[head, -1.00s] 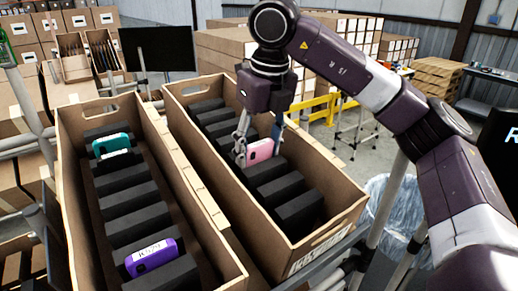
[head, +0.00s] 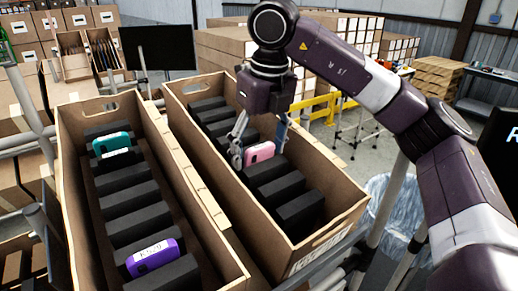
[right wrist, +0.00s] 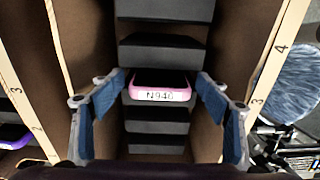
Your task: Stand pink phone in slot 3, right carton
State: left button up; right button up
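The pink phone (head: 260,152), labelled N946, sits in a gap between dark dividers in the right carton (head: 345,205), leaning back with its top showing. In the right wrist view the pink phone (right wrist: 161,96) is roughly level with a "3" mark on the carton's right rim. My right gripper (head: 258,157) is around the phone, one finger on each side. In the right wrist view its blue pads (right wrist: 162,88) stand apart with small gaps beside the phone. The phone's lower part is hidden. My left gripper is not in view.
The left carton (head: 72,190) stands close beside, holding a teal phone (head: 112,144) and a purple phone (head: 152,257). Several dark dividers fill both cartons. The right carton's walls rise close on both sides of my right fingers. A clear bin bag (head: 385,200) hangs at right.

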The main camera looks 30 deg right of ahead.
jog(key=shift+r, duration=0.1)
notch_tip(320, 180, up, 12)
jog(key=s, duration=0.2)
jog(key=shift+d, duration=0.15)
dwell(0.4)
notch_tip(320, 180, up, 7)
jog(key=s+p, duration=0.1)
jog(key=p, duration=0.6)
jog(key=shift+f, duration=0.2)
jog(key=shift+d, duration=0.1)
jog(key=shift+s, duration=0.1)
